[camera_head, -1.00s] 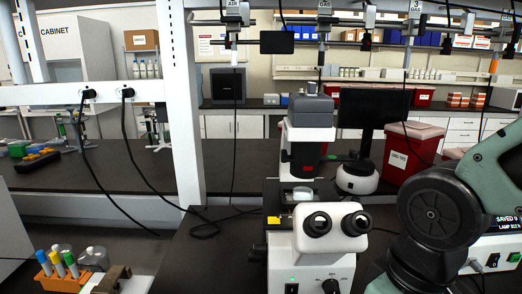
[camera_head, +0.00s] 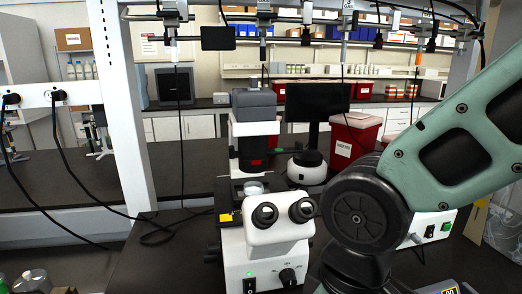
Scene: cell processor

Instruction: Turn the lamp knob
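A white microscope (camera_head: 265,245) with two black eyepieces stands on the dark bench at the lower middle. A dark round knob (camera_head: 288,277) is on its front base, right of a black switch (camera_head: 249,286) with a small green light. This may be the lamp knob; I cannot read a label on it. A white control box (camera_head: 432,228) stands to the right, partly hidden behind my arm, with a black switch and a green switch on its front. My green-grey arm crosses the right side. My gripper is out of the picture.
A red bin (camera_head: 352,142) and a dark monitor (camera_head: 316,103) stand behind the microscope. A white upright post (camera_head: 123,110) and hanging black cables are at left. Glass vessels (camera_head: 30,279) show at the lower left corner. The bench left of the microscope is mostly clear.

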